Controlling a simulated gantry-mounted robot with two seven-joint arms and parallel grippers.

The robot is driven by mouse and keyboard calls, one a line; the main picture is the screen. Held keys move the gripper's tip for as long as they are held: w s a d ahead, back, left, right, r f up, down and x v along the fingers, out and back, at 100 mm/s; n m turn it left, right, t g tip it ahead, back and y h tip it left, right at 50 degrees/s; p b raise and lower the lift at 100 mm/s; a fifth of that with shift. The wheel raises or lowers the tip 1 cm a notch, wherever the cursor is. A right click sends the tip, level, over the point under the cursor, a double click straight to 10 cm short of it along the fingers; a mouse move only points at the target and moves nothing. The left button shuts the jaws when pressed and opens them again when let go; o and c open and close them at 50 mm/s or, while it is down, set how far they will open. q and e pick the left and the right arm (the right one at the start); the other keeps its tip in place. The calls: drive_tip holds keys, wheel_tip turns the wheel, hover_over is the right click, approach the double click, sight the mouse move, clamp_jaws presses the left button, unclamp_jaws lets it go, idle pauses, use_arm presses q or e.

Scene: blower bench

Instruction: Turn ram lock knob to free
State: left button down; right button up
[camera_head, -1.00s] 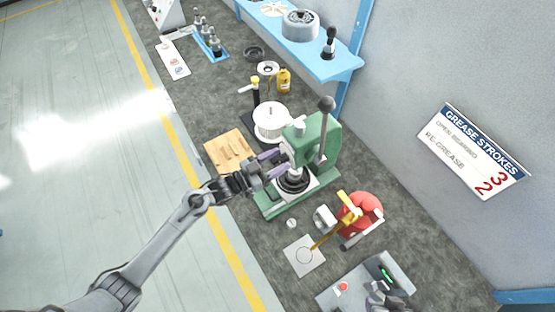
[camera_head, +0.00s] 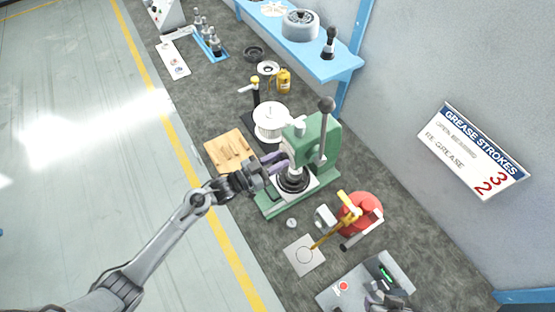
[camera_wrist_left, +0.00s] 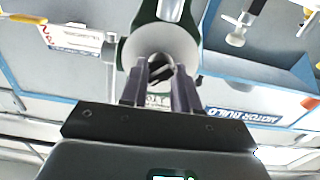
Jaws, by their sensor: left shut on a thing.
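The green press (camera_head: 315,150) stands on the bench with its grey ram above a dark round fixture (camera_head: 293,180). My left gripper (camera_head: 281,161) reaches in from the left against the front of the press, at the ram. In the left wrist view its two dark fingers (camera_wrist_left: 160,84) are shut on the ram lock knob (camera_wrist_left: 160,68), a small dark piece in front of the pale round press face. The fingers hide the knob's sides, and its turn setting cannot be read. A grey part, likely my right gripper (camera_head: 384,299), shows at the bottom edge; its jaws are unclear.
A wooden board (camera_head: 229,151) and white tub (camera_head: 270,121) lie beside the press. The lever with a dark ball (camera_head: 326,104) rises from it. A red container (camera_head: 362,211) with a yellow-handled tool and a control box (camera_head: 343,287) stand nearer. A blue shelf (camera_head: 340,67) runs along the wall.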

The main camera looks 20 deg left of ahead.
use_arm(q)
drive_tip(key=n+p, duration=0.3)
drive_tip(key=n, duration=0.1)
drive_tip(key=shift+r, duration=0.2)
drive_tip(key=n+p, duration=0.2)
drive_tip(key=n, duration=0.2)
drive_tip(key=shift+a+p, duration=0.1)
drive_tip(key=shift+p, duration=0.3)
drive_tip(key=n+p, duration=0.2)
drive_tip(key=n, duration=0.3)
drive_tip(key=shift+w+f+n+p, duration=0.1)
drive_tip(key=shift+f+n+p, duration=0.05)
drive_tip(key=shift+n+p, duration=0.25)
drive_tip(key=shift+f+n+p, duration=0.15)
drive_tip(key=shift+n+p, duration=0.6)
drive_tip(key=shift+n, duration=1.15)
drive_tip(key=c, duration=0.8)
unclamp_jaws()
drive_tip(key=shift+a, duration=0.1)
